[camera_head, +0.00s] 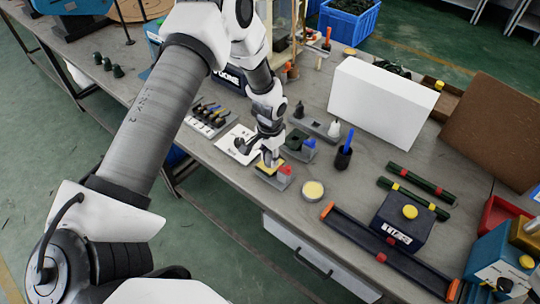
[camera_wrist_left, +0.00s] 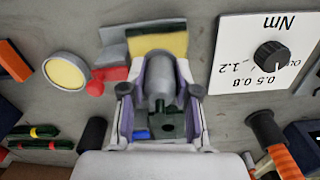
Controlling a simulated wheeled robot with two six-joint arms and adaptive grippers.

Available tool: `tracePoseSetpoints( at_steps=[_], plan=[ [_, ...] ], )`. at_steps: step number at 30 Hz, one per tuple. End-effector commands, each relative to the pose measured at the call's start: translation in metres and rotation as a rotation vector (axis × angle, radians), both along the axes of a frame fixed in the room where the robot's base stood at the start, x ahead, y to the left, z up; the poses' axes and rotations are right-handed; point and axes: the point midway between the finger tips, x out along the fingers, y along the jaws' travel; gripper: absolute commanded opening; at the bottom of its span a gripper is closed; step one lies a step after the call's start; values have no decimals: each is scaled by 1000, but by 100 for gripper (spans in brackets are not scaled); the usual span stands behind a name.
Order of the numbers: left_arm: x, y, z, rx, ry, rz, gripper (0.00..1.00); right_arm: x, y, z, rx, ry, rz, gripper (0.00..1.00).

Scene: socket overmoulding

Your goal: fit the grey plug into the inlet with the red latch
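My left gripper (camera_head: 268,156) points down over the inlet with the red latch. It is shut on the grey plug, whose round grey body (camera_wrist_left: 161,90) shows between the two fingers in the left wrist view. The inlet is a low grey block with a yellow top (camera_head: 268,168) and a red latch (camera_head: 284,173) at its right. In the left wrist view the yellow top (camera_wrist_left: 158,44) is just beyond the plug and the red latch (camera_wrist_left: 97,82) is to the left. The plug's lower end is hidden, so I cannot tell whether it touches the inlet. My right gripper is not in view.
A dark green part (camera_head: 295,140) and a blue-latched block (camera_head: 309,148) stand close behind the gripper. A white dial card (camera_head: 238,145) is left, a round yellow-topped disc (camera_head: 313,190) right. A black cup with a blue tool (camera_head: 343,158) and a white box (camera_head: 382,100) stand farther right.

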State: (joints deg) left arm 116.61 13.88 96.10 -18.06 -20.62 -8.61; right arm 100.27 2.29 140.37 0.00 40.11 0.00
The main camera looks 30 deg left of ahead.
Motion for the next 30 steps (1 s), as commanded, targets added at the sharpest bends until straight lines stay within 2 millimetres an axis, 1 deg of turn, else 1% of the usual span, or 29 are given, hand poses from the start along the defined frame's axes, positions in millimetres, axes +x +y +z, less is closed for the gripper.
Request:
tracePoseSetpoints(
  at_steps=[1,2,3,11,14,17,20,24,27,30],
  plan=[
    [0,0,0,0,0,0,48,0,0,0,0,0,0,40],
    [0,0,1,0,0,0,59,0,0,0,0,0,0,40],
    [0,0,1,0,0,0,60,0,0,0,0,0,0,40],
    [0,0,0,0,1,0,60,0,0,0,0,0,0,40],
    [0,0,4,0,-1,0,60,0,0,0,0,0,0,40],
    [1,0,18,-1,-2,1,60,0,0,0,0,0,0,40],
    [1,0,41,-1,-4,0,60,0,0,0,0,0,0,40],
    [1,0,79,0,-5,0,60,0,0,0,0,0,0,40],
    [0,0,100,0,-4,0,60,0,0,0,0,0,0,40],
    [0,0,115,0,-2,0,60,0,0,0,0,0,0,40]
  ],
)
